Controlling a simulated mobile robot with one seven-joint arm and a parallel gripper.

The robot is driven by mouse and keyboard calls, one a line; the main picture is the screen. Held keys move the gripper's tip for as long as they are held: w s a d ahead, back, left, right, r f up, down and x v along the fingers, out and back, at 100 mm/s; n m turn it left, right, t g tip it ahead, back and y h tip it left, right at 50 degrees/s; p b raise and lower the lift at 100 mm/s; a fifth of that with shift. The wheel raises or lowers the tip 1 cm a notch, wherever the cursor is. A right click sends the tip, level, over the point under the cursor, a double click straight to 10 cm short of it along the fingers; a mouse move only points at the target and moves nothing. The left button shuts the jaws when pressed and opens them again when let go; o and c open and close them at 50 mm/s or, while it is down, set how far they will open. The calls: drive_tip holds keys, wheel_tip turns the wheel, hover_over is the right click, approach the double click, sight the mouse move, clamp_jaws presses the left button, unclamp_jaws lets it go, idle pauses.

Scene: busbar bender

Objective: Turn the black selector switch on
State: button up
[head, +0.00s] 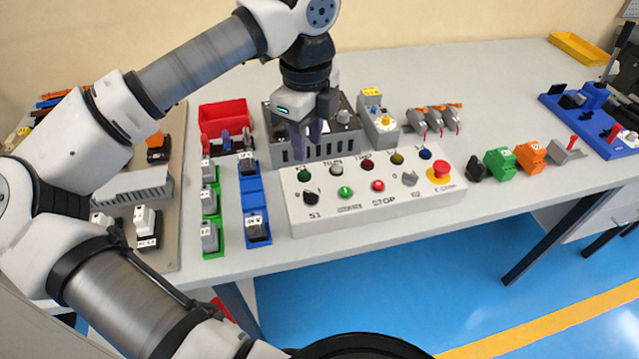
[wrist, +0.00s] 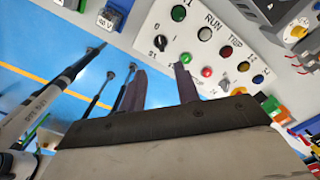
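The black selector switch (head: 311,197) is at the front left of the white control box (head: 375,212), above the label S1. It also shows in the wrist view (wrist: 160,42), near the top middle, uncovered. Marks beside it appear to read 0 and 1; its exact setting is too small to tell. My gripper (head: 308,150) is above the back left part of the box, fingers pointing down. In the wrist view its two dark purple fingers (wrist: 158,68) are apart with nothing between them. The gripper is clear of the black switch.
The box also carries a grey selector (head: 409,178), a red emergency button (head: 440,170), several push buttons and lamps. A grey vented unit (head: 345,118) stands behind it. Blue and green holders with breakers (head: 255,205) stand to its left. Table front edge is clear.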

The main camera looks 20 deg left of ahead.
sight(310, 193)
wheel_tip(310, 193, down, 13)
drive_tip(key=shift+d+r+p, duration=0.1)
drive_tip(key=shift+r+p, duration=0.1)
drive_tip(key=shift+p, duration=0.8)
drive_tip(key=shift+c, duration=0.4)
clamp_jaws()
